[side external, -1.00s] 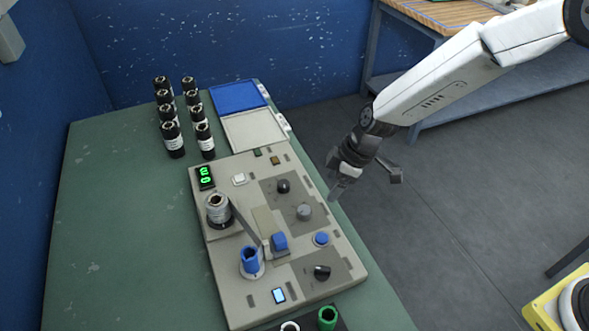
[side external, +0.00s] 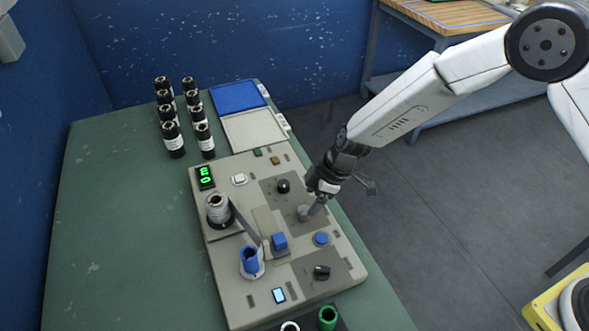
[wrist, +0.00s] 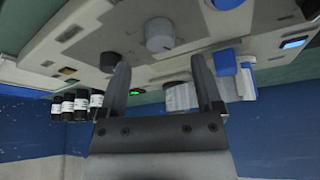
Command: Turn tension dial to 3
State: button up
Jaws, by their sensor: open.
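A grey knob (side external: 301,212) is partly hidden by my gripper (side external: 311,208). A black knob (side external: 283,186) is just behind it, and another black knob (side external: 321,272) is nearer the front. I cannot tell from markings which is the tension dial. In the wrist view, the grey knob (wrist: 160,34) lies beyond the gap between the open, empty fingers of my gripper (wrist: 160,64). A black knob (wrist: 110,61) shows by the left fingertip. Contact with the grey knob is unclear.
A blue button (side external: 321,239), a blue block (side external: 279,242), a blue cup-like part (side external: 250,260) and a metal spindle (side external: 218,211) with a slanted bar stand on the panel.

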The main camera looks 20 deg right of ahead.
aim_at(305, 210)
jog(key=shift+x, duration=2.1)
grip_shut()
jog(key=shift+m, duration=0.5)
jog(key=shift+s+m+t+h, duration=0.1)
jog(key=shift+m+t+h, duration=0.35)
jog(key=shift+m, duration=0.75)
jog(key=shift+m+t+h, duration=0.35)
jog(key=shift+m+t, duration=0.2)
jog(key=shift+m, duration=0.85)
grip_release()
